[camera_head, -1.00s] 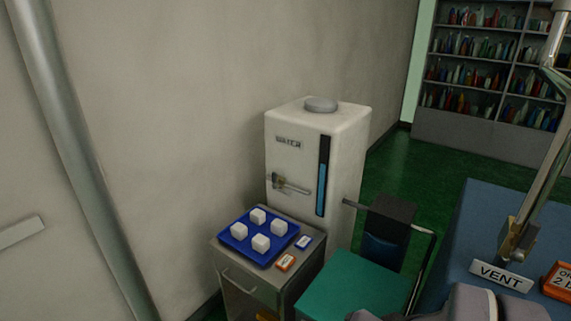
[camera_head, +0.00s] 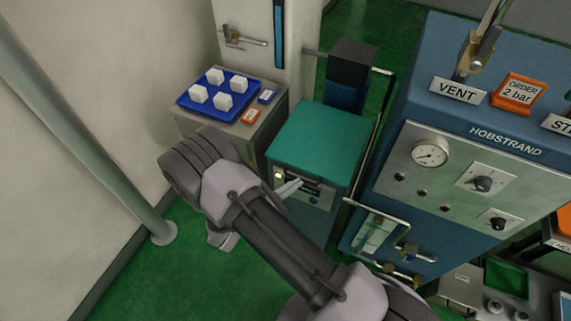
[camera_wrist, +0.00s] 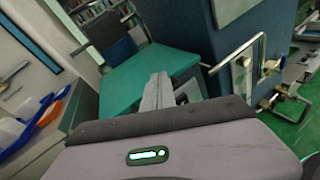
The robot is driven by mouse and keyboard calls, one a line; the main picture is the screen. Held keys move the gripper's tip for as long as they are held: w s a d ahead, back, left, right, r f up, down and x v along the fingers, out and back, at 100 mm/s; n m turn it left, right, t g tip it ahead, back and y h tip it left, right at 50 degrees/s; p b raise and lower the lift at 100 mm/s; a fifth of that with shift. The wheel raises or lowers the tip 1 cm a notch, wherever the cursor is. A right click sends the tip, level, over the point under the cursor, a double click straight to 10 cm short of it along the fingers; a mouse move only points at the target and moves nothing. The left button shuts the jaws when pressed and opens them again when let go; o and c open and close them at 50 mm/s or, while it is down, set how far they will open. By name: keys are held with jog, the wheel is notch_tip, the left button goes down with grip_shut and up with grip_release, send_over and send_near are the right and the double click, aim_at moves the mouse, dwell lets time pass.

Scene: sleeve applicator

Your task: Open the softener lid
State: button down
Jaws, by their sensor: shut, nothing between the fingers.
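A low cabinet with a flat teal lid (camera_head: 318,138), which I take to be the softener, stands in the middle of the head view. The lid lies flat and closed on top. Its pale front panel (camera_head: 312,197) is partly hidden by my gripper. My gripper (camera_head: 296,186) is shut and empty, in front of that panel and below the lid's front edge in the picture. In the wrist view the teal lid (camera_wrist: 135,80) lies beyond the shut fingers (camera_wrist: 158,88). I cannot tell whether the fingertips touch the cabinet.
Left of the teal lid, a metal cabinet (camera_head: 203,133) bears a blue tray (camera_head: 192,104) of white cubes. A white water tank (camera_head: 240,15) stands behind. A blue machine (camera_head: 440,90) with gauge and knobs stands right, a metal handle (camera_head: 375,212) jutting forward. Green floor is free at front left.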

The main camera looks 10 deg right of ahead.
jog(key=s+a+f+n+t+y, duration=0.1)
jog(key=a+f+n+t+y, duration=0.15)
jog(key=f, duration=0.35)
jog(key=s+a+f+n+t+y, duration=0.1)
jog(key=a+f+n+t+y, duration=0.1)
jog(key=f+n, duration=0.3)
jog(key=f+b+x, duration=0.1)
jog(key=b+x, duration=0.3)
jog(key=x, duration=0.6)
jog(key=shift+m+h, duration=0.25)
jog(key=r, duration=0.4)
jog(key=shift+s+a+r, duration=0.1)
jog(key=shift+s+r, duration=0.2)
jog(key=shift+r, duration=0.05)
